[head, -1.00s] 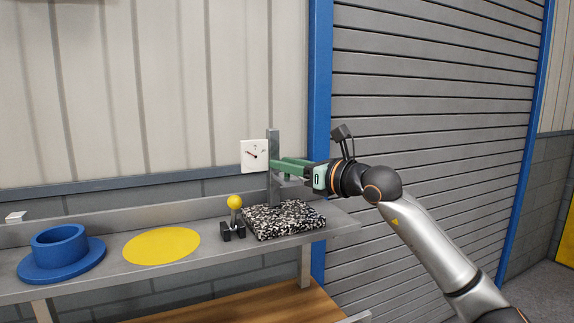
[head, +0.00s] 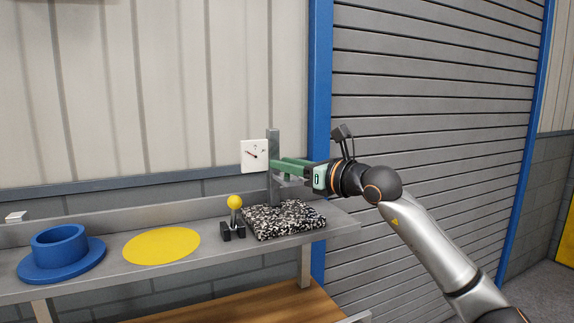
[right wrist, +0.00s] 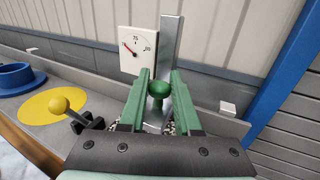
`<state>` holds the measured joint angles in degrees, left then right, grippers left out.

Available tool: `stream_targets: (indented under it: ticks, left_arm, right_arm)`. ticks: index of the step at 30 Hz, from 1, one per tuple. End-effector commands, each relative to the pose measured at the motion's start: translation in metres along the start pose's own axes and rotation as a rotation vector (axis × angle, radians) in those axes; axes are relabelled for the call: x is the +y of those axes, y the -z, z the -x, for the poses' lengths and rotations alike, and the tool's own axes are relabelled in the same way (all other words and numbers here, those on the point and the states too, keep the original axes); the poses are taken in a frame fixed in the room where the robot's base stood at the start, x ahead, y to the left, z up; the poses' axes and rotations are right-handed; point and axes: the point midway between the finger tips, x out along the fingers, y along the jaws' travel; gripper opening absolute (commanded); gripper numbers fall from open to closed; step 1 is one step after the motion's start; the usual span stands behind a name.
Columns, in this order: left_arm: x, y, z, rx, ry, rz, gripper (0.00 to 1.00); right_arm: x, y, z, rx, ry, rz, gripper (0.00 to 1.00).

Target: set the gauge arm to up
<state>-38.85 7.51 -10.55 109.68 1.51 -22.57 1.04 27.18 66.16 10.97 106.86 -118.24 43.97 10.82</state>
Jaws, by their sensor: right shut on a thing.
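The gauge has a white dial (head: 254,156) on a grey upright post (head: 273,145), standing on a black-and-white speckled base (head: 284,220). In the right wrist view, the dial (right wrist: 138,50) has a red needle pointing up and left. My right gripper (head: 278,170) reaches in from the right, level with the post just below the dial. Its green fingers are shut on a dark green round knob (right wrist: 158,88), in front of the post. The gauge arm behind the knob is mostly hidden by the fingers, so its angle is unclear. My left gripper is out of view.
On the grey shelf (head: 215,250), a small lever with a yellow ball (head: 235,202) stands just left of the base. Further left are a flat yellow disc (head: 162,246) and a blue flanged ring (head: 62,254). A blue door frame and grey shutter (head: 440,90) lie right.

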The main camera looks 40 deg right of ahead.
Motion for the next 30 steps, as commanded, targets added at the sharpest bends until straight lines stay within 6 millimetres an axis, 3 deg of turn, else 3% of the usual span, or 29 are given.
stream_targets:
  ticks: [5, 11, 19, 20, 27, 30]
  left_arm:
    - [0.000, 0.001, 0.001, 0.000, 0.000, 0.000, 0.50]
    - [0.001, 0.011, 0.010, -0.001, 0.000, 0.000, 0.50]
    - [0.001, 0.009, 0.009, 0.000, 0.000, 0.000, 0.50]
    - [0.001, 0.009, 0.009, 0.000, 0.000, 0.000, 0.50]
    - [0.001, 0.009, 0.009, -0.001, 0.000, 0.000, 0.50]
    - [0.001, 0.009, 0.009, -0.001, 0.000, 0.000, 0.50]
  right_arm:
    - [0.000, -0.003, 0.000, -0.001, 0.000, 0.000, 0.00]
    - [0.000, -0.027, 0.001, -0.004, 0.001, 0.001, 0.00]
    - [-0.001, -0.027, 0.001, -0.010, 0.002, 0.001, 0.00]
    - [-0.001, -0.028, 0.001, -0.010, 0.002, 0.001, 0.35]
    - [0.000, -0.025, 0.001, -0.005, 0.001, 0.001, 0.61]
    - [0.000, -0.025, 0.000, -0.003, 0.001, 0.000, 0.61]
